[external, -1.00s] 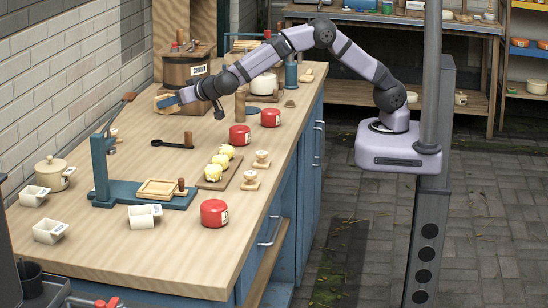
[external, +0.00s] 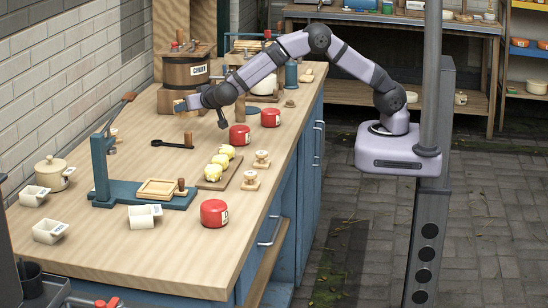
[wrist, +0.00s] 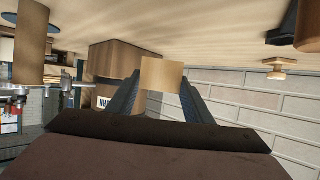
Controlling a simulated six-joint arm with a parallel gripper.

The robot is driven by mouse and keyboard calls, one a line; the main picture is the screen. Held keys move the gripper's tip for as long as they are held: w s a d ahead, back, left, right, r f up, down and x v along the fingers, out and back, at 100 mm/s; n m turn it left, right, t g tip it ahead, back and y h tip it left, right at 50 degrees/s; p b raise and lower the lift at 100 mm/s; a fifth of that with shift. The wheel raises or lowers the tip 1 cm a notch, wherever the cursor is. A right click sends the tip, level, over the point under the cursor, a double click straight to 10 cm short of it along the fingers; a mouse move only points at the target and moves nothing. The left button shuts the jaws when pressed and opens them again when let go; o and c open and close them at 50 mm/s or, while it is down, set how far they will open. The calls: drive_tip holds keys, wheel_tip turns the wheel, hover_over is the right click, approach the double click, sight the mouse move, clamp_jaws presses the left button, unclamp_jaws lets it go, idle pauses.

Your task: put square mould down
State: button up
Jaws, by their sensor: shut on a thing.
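My gripper (external: 181,105) is above the far left part of the bench, in front of the wooden churn. In the wrist view my gripper (wrist: 162,78) has its two dark blue fingers shut on a small light-wood piece (wrist: 162,73), which I take to be the square mould. Only one flat face of it shows there, and in the external view just a small bit shows at the fingertips. It seems held above the bench top (external: 120,245). A separate square wooden frame (external: 158,188) lies on the blue press base.
The wooden churn (external: 185,72) stands behind my gripper. The blue press (external: 101,170), a black ladle (external: 172,144), red tins (external: 214,212) and a board with yellow lumps (external: 220,180) are nearer.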

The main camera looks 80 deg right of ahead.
drive_tip(key=shift+f, duration=2.3)
drive_tip(key=shift+f, duration=0.2)
drive_tip(key=o, duration=1)
drive_tip(key=shift+r, duration=0.1)
drive_tip(key=shift+r, duration=0.15)
drive_tip(key=b+v, duration=0.1)
drive_tip(key=v, duration=1.1)
